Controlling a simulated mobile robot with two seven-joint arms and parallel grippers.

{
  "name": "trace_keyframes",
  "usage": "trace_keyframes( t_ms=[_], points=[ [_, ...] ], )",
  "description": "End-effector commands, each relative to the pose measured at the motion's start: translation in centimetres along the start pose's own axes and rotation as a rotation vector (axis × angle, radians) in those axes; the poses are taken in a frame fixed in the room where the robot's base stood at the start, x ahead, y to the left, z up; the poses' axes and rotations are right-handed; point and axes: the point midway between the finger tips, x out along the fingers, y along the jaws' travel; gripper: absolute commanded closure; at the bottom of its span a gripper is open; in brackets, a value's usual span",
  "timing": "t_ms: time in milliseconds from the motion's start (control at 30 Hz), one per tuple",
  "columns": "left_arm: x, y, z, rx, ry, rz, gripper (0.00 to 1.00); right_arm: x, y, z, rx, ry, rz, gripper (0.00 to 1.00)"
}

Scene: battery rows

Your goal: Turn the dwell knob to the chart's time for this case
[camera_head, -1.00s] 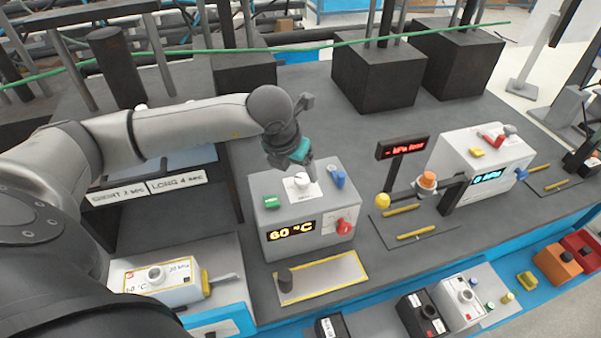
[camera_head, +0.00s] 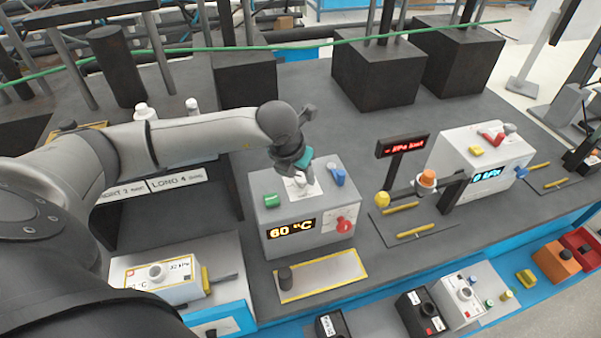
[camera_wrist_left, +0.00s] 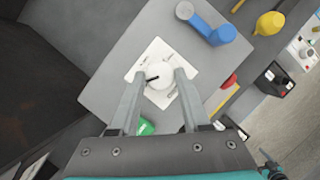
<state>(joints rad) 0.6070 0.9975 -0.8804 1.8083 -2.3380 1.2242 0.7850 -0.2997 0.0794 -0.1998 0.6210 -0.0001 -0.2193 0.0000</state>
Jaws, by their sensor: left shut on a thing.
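The dwell knob (camera_wrist_left: 158,73) is a white round knob with a black pointer mark on a white dial plate, on top of the grey box (camera_head: 262,226) whose display reads 60 °C. My left gripper (camera_wrist_left: 159,76) comes down over it, shut with one finger on each side of the knob. In the head view the left gripper (camera_head: 304,172) largely hides the knob. Two signs at the left read roughly SHORT 2 (camera_head: 122,191) and LONG 4 (camera_head: 177,180), the unit blurred. My right gripper is not in view.
A green button (camera_head: 271,201), a blue lever (camera_head: 337,175) and a red knob (camera_head: 343,225) are on the grey box. A white box (camera_head: 150,291) with a partly hidden kPa and °C label stands at the lower left. A kPa sign (camera_head: 402,146) stands at the right.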

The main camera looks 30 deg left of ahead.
Motion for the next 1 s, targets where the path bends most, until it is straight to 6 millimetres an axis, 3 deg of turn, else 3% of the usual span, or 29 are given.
trace_keyframes(
  t_ms=[33, 367, 667, 1000],
  points=[
    [0.0, 0.0, 0.0, 0.000, 0.000, 0.000, 0.64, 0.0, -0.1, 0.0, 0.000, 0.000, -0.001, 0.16],
    [0.0, 0.0, 0.0, 0.000, 0.000, 0.001, 1.00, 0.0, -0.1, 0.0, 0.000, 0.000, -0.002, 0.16],
    [0.0, 0.1, 0.0, 0.015, -0.001, -0.005, 1.00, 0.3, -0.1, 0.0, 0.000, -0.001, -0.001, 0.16],
    [0.3, 0.3, 0.0, 0.177, -0.002, -0.071, 1.00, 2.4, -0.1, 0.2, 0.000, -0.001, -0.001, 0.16]
  ],
)
